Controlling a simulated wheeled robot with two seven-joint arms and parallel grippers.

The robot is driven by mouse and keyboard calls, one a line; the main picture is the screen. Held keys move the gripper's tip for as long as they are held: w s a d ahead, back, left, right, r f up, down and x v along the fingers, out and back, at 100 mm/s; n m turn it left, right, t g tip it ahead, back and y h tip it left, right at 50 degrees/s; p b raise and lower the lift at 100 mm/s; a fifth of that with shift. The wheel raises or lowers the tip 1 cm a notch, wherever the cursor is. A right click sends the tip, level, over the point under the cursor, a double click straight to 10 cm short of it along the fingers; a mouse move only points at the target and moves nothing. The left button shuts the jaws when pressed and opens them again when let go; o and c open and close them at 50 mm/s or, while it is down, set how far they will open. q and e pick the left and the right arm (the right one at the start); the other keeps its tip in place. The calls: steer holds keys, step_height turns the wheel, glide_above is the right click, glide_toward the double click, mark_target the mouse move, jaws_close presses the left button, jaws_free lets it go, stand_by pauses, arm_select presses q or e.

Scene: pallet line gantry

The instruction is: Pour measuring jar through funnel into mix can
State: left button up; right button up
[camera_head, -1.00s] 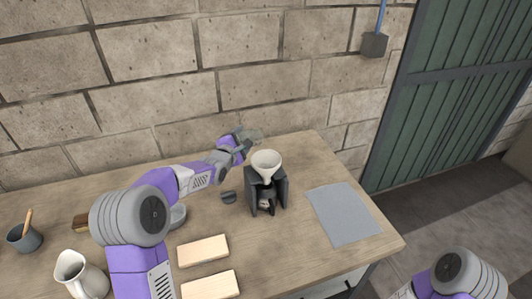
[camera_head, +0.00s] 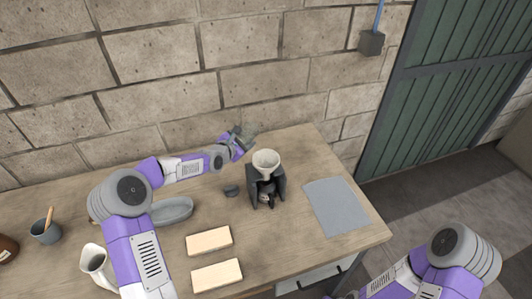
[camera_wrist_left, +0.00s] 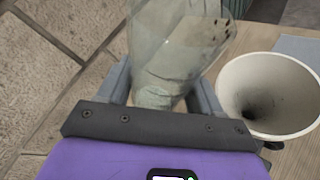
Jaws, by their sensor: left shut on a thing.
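A clear measuring jar (camera_wrist_left: 180,40) is between the fingers of my left gripper (camera_wrist_left: 165,92), which is shut on it. In the head view my left gripper (camera_head: 241,141) is behind and left of the cream funnel (camera_head: 266,161); the jar there is faint against the wall. The jar looks tilted, but its exact angle is unclear. In the left wrist view the funnel (camera_wrist_left: 268,88) is right of the jar, apart from it, with its wide mouth up. The funnel sits on a dark stand (camera_head: 279,185). The mix can cannot be made out clearly. My right gripper is outside the view.
A small dark cup (camera_head: 231,191) stands left of the stand. A grey mat (camera_head: 336,206) lies to the right. Two pale wooden blocks (camera_head: 209,241), a grey oval dish (camera_head: 173,211) and a white pitcher (camera_head: 94,262) are nearer. The block wall (camera_head: 200,70) is close behind the bench.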

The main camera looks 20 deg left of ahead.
arm_select(q)
steer(key=shift+a+n+p, duration=0.2)
steer(key=shift+n+p, duration=0.1)
steer(key=shift+p, duration=0.05)
steer(key=shift+n+g+h, duration=0.3)
steer(key=shift+n+h, duration=0.1)
steer(key=shift+n, duration=0.1)
steer(key=f+b, duration=0.1)
steer(key=f, duration=0.1)
steer(key=f+b, duration=0.1)
steer(key=f, duration=0.1)
steer(key=f+b, duration=0.2)
steer(key=f, duration=0.1)
steer(key=shift+w+a, duration=0.2)
steer(key=shift+a, duration=0.05)
steer(key=shift+w+a+r+n, duration=0.1)
steer(key=shift+a+r+n, duration=0.15)
steer(key=shift+n, duration=0.25)
steer(key=shift+w+a+f+n+g+h, duration=0.1)
steer(key=shift+n+g+h, duration=0.1)
steer(key=shift+n+h, duration=0.25)
steer(key=shift+w+a+f+n+g+h, duration=0.1)
steer(key=shift+n+g+h, duration=0.1)
steer(key=shift+n+h, duration=0.2)
